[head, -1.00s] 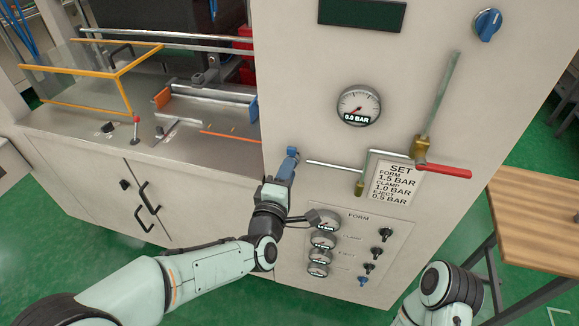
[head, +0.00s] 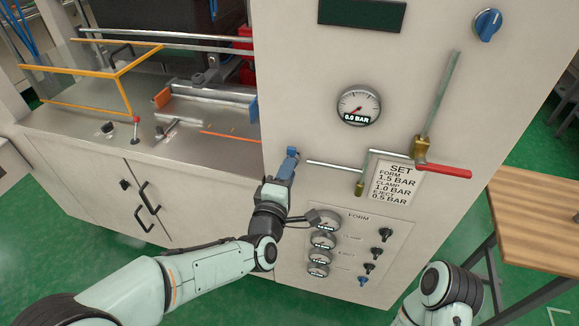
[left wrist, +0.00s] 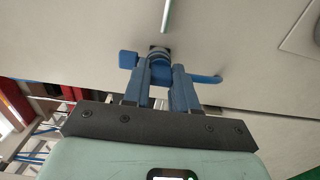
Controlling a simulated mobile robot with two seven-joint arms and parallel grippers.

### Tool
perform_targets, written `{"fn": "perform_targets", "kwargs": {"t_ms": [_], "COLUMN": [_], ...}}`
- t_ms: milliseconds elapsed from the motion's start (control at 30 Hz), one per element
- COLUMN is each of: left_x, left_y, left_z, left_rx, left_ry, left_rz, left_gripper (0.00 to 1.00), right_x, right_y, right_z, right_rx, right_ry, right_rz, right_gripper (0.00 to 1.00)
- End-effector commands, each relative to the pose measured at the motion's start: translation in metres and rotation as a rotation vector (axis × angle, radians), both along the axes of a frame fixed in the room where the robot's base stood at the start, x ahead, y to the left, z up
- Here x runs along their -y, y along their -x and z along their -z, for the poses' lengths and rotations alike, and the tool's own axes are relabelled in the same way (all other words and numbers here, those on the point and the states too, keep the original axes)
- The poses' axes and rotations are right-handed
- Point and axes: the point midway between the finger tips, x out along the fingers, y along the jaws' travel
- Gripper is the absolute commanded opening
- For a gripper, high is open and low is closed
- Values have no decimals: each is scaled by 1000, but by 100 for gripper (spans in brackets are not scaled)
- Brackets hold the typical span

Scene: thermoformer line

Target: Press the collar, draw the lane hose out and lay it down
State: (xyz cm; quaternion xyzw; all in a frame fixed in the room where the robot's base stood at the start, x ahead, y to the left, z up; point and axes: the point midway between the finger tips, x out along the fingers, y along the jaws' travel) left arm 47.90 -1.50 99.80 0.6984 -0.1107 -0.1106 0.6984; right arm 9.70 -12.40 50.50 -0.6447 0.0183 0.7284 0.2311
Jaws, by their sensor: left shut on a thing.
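My left gripper (head: 290,160) is at the machine's front panel, near the panel's left edge. Its fingers (left wrist: 160,80) are shut on the blue lane hose (left wrist: 208,79), whose bent part shows to the right of the fingers in the left wrist view. The ringed blue collar (left wrist: 159,57) sits at the panel just beyond the fingertips. The fingers hide much of the hose, and I cannot tell whether the collar is pressed in. My right gripper is out of view; only part of that arm shows at the bottom right.
A thin metal pipe (head: 335,165) leads right to a valve with a red lever (head: 444,170). Below are several small gauges and knobs (head: 386,235). A pressure gauge (head: 359,105) reads 0.0 bar. A wooden table (head: 535,215) stands at the right.

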Motion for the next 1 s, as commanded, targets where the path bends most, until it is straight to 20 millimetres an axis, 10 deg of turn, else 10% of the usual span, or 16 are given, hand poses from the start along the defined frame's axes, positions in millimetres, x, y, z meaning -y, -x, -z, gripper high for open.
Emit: {"fn": "perform_targets", "kwargs": {"t_ms": [1000], "left_x": [-9], "left_y": [28], "left_z": [0], "left_rx": [1], "left_ry": [1], "left_rz": [0], "left_gripper": [0], "right_x": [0], "right_y": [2], "right_z": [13], "right_rx": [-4], "right_ry": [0], "right_rz": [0], "right_gripper": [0]}}
